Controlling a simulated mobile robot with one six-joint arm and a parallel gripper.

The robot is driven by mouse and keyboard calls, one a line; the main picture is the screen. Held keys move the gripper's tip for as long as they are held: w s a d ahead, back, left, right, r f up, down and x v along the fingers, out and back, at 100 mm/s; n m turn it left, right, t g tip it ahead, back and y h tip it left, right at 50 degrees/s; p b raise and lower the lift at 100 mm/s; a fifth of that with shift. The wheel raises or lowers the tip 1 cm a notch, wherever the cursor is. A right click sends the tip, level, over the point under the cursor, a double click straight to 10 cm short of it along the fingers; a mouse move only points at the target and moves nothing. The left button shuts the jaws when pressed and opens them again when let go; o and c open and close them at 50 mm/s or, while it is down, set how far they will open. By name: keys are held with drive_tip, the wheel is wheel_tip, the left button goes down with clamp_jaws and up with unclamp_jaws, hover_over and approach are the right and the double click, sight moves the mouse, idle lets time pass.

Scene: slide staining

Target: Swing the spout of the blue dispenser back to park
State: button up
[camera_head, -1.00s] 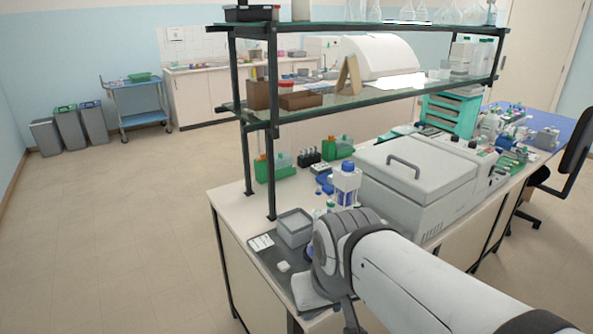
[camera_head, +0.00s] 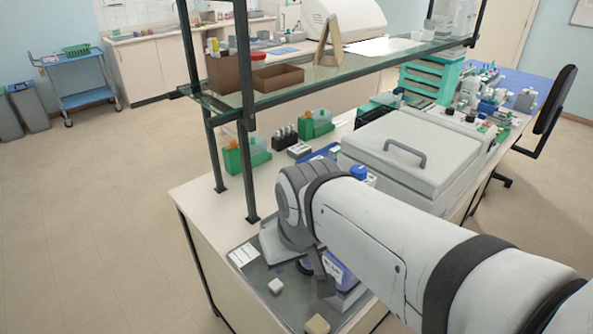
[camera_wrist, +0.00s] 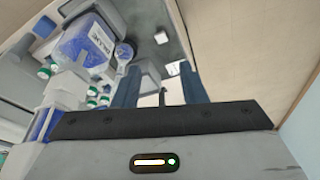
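A blue-labelled bottle (camera_wrist: 88,45) shows at the upper left of the wrist view, with a dark round part (camera_wrist: 124,52) at its right. I take it for the blue dispenser. In the head view its blue and white body (camera_head: 342,272) shows partly below my arm, which hides its top. I cannot make out the spout clearly. My gripper (camera_wrist: 163,85) has its two blue-grey fingers apart, to the right of the bottle. A grey block and a thin pale piece show between or beyond the fingers; I cannot tell whether anything touches them.
A dark tray (camera_head: 255,300) on the bench holds a white card (camera_head: 243,255), a small white block (camera_head: 276,286) and a beige block (camera_head: 317,324). Several green-capped bottles (camera_wrist: 91,103) stand left of my gripper. A grey lidded machine (camera_head: 410,160) and a shelf post (camera_head: 246,110) stand nearby.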

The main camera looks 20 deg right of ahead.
drive_tip(key=w+d+r+n+g, duration=0.1)
drive_tip(key=w+d+r, duration=0.2)
drive_tip(key=w+d, duration=0.1)
drive_tip(key=w+d+r+n+g, duration=0.1)
drive_tip(key=w+d+r, duration=0.1)
drive_tip(key=w+d, duration=0.2)
drive_tip(key=w+d+r+n+g+b, duration=0.1)
drive_tip(key=w+d+r, duration=0.2)
drive_tip(key=w+d, duration=0.1)
drive_tip(key=shift+w+d+r, duration=0.35)
drive_tip(key=shift+d, duration=0.05)
drive_tip(key=shift+w+d+f+n, duration=0.1)
drive_tip(key=shift+d+f+n, duration=0.05)
drive_tip(key=shift+n, duration=0.15)
wheel_tip(320, 180, down, 7)
drive_tip(key=shift+f+p, duration=0.15)
drive_tip(key=shift+p, duration=0.25)
clamp_jaws()
drive_tip(key=shift+a, duration=0.25)
drive_tip(key=shift+d, duration=0.15)
